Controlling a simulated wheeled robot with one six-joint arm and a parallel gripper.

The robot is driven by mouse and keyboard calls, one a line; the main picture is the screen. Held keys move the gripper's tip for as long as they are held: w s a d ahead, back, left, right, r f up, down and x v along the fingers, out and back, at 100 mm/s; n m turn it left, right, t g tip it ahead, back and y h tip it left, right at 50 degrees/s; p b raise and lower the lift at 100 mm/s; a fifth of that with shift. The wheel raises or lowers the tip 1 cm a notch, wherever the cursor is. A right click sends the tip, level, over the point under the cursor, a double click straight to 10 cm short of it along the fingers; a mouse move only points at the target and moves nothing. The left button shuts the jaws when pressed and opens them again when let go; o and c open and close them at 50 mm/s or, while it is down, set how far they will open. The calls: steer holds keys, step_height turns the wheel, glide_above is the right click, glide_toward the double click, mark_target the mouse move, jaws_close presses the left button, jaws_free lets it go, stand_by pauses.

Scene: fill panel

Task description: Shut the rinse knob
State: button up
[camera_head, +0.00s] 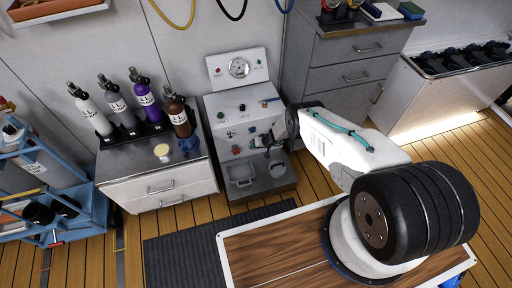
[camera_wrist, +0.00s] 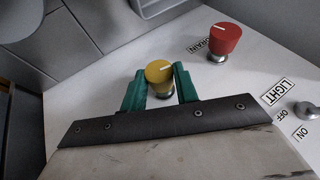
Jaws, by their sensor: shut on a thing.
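My gripper (camera_wrist: 160,88) has its green fingers shut on a yellow knob (camera_wrist: 159,72) on the panel's pale face. A white mark on the knob's top points right and slightly up in the wrist view. The gripper covers any label of this knob, so I cannot read whether it says rinse. A red knob (camera_wrist: 225,38) labelled DRAIN stands apart at the upper right, with a slanting white mark. In the head view my gripper (camera_head: 264,143) reaches the front of the fill panel (camera_head: 222,108); the red knob (camera_head: 236,149) shows to its left.
A LIGHT toggle switch (camera_wrist: 306,109) with OFF and ON marks lies right of my gripper. A sink basin (camera_head: 241,173) is below the panel. Labelled bottles (camera_head: 148,100) stand on the left cabinet (camera_head: 130,168). A drawer cabinet (camera_head: 345,60) stands on the right.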

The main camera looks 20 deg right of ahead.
steer(key=o, duration=1)
steer(key=shift+d, duration=0.15)
steer(key=shift+c, duration=0.2)
steer(key=shift+r, duration=0.1)
steer(key=v, duration=0.7)
steer(key=shift+r, duration=0.2)
steer(key=shift+s+d, duration=0.1)
steer(key=shift+s, duration=0.05)
